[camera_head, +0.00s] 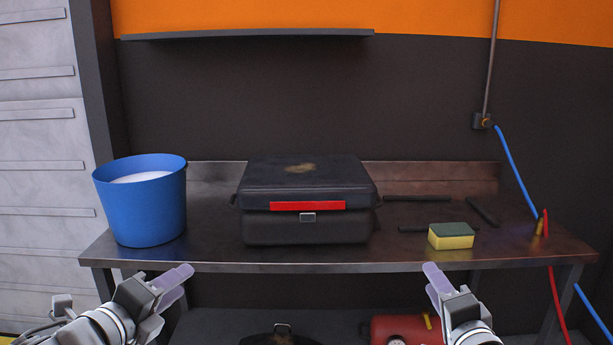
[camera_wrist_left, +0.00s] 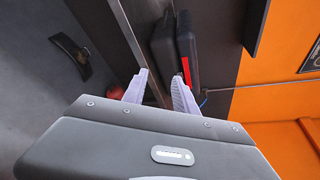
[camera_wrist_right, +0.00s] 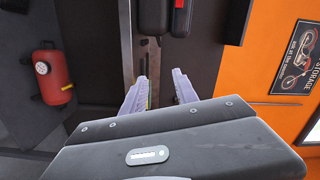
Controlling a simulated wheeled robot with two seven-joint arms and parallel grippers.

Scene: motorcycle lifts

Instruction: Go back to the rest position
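My left gripper (camera_head: 172,286) is in front of the bench's front edge, below the blue bucket. In the left wrist view its two pale fingers (camera_wrist_left: 160,88) stand apart with nothing between them. My right gripper (camera_head: 440,284) is in front of the bench's edge, below the sponge. In the right wrist view its fingers (camera_wrist_right: 160,90) are also apart and empty. Neither gripper touches anything on the bench.
The metal bench (camera_head: 300,257) carries a blue bucket (camera_head: 150,215), a closed black toolbox (camera_head: 305,225), a yellow-green sponge (camera_head: 451,241) and several dark bars (camera_head: 417,198). A red tank (camera_head: 405,330) is underneath. A blue hose (camera_head: 515,170) hangs at the right. A shelf (camera_head: 250,33) is above.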

